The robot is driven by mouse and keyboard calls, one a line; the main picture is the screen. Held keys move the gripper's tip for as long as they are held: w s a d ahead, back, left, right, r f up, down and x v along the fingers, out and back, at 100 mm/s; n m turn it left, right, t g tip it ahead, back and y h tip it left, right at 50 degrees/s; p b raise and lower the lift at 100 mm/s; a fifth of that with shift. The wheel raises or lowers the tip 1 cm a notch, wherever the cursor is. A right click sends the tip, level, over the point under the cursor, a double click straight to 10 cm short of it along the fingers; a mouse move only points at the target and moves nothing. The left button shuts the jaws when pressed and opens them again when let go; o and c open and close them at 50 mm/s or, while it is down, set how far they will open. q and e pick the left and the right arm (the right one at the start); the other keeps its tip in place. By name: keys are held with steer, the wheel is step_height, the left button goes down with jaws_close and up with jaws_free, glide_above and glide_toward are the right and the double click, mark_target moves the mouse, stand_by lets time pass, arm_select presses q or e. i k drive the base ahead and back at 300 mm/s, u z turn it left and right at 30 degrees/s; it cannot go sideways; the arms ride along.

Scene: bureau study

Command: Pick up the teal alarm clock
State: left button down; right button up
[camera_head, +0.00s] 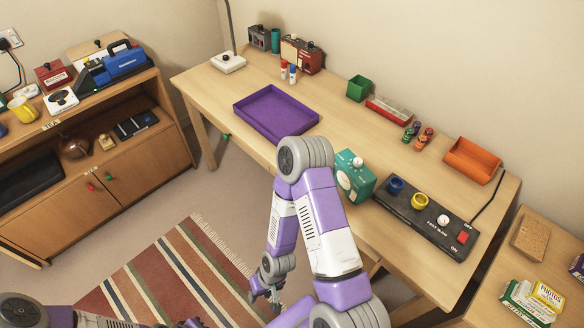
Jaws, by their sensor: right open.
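The teal alarm clock (354,176) stands upright on the wooden desk, near its front edge, with a round pale dial on its left-hand face. My right arm passes just left of it, close in the picture, and covers part of the desk. My right gripper (264,297) is open and empty. It hangs low over the floor and rug, in front of the desk and well below the clock. My left arm shows only along the bottom left edge; its jaws are not visible.
A black control panel (425,218) with knobs sits right of the clock. A purple tray (240,108) lies to the left; a green box (359,88), red case (389,110) and orange bin (472,160) stand behind. Bare desk surface lies behind the clock.

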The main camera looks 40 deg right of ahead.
mark_target(348, 178)
steer(key=u, duration=0.5)
steer(key=i, duration=1.4)
steer(key=z, duration=2.7)
